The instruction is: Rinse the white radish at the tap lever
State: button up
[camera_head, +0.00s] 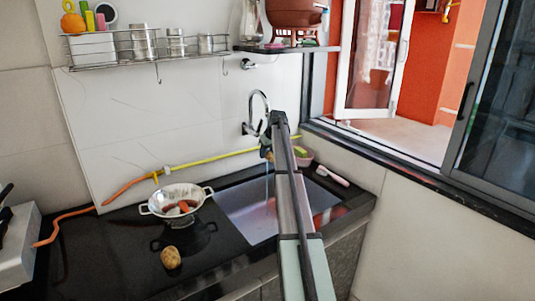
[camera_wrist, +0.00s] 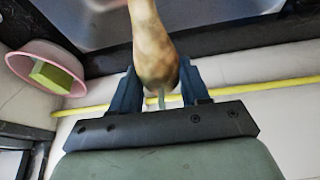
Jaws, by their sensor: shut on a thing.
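The white radish (camera_wrist: 153,42), pale with brown patches, is held between the two dark fingers of my gripper (camera_wrist: 158,78) in the wrist view. Its far end runs out of the top of that view. In the head view my arm covers most of the gripper (camera_head: 267,150) and the radish. The curved metal tap (camera_head: 259,103) is on the wall just behind the arm's end. A thin stream of water (camera_head: 267,186) falls below it into the sink (camera_head: 242,212). I cannot make out the tap lever or whether the water touches the radish.
A pink bowl (camera_wrist: 22,62) with a yellow-green sponge (camera_wrist: 50,76) is near the gripper. A yellow-orange hose (camera_head: 205,160) runs along the wall.

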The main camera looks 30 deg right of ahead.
jog(key=shift+s+d, duration=0.25)
jog(key=shift+d, duration=0.3)
dwell(0.4)
jog(key=shift+a, duration=0.15)
jog(key=shift+w+a, duration=0.2)
jog(key=shift+a, duration=0.15)
jog(key=shift+d, duration=0.1)
dwell(0.4)
jog(key=shift+s+d, duration=0.2)
jog(key=shift+d, duration=0.15)
jog(key=shift+s, duration=0.1)
